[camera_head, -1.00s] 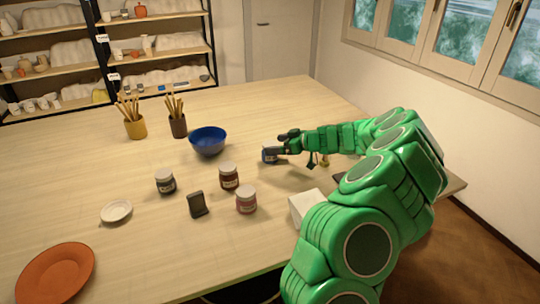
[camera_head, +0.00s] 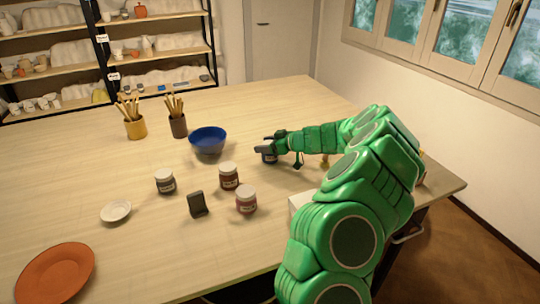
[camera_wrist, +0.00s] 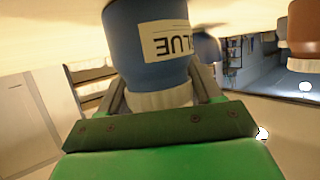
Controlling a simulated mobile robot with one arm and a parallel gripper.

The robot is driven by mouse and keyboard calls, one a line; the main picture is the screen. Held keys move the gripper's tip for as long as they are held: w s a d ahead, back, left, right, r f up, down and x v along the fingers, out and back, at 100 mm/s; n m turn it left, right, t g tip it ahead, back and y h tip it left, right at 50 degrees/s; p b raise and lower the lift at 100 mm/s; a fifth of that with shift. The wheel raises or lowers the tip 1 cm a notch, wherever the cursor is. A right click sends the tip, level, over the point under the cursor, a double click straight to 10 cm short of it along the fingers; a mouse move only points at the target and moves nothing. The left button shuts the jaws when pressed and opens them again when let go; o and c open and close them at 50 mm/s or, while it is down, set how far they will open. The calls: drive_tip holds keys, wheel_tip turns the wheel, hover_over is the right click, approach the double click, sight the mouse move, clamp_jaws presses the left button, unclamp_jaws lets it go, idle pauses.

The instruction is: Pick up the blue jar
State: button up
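The blue jar (camera_head: 270,157) stands toward the right of the wooden table, with its top largely covered by my gripper (camera_head: 268,148) in the head view. In the wrist view the blue jar (camera_wrist: 150,35) is large and upside down in the picture, with a cream label partly reading "BLUE" and a white lid toward my gripper (camera_wrist: 160,92). The fingers flank the jar near its lid. Their tips are partly hidden behind the jar, so I cannot tell whether they press on it.
A blue bowl (camera_head: 208,139) is left of the jar. Jars (camera_head: 229,176), (camera_head: 246,200) and (camera_head: 166,182) stand nearer, with a dark small stand (camera_head: 197,204). A white box (camera_head: 299,201) is partly behind my arm. An orange plate (camera_head: 56,273) and white dish (camera_head: 116,211) are left.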

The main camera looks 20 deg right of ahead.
drive_tip(key=c, duration=0.5)
drive_tip(key=shift+c, duration=0.3)
drive_tip(key=shift+r, duration=0.1)
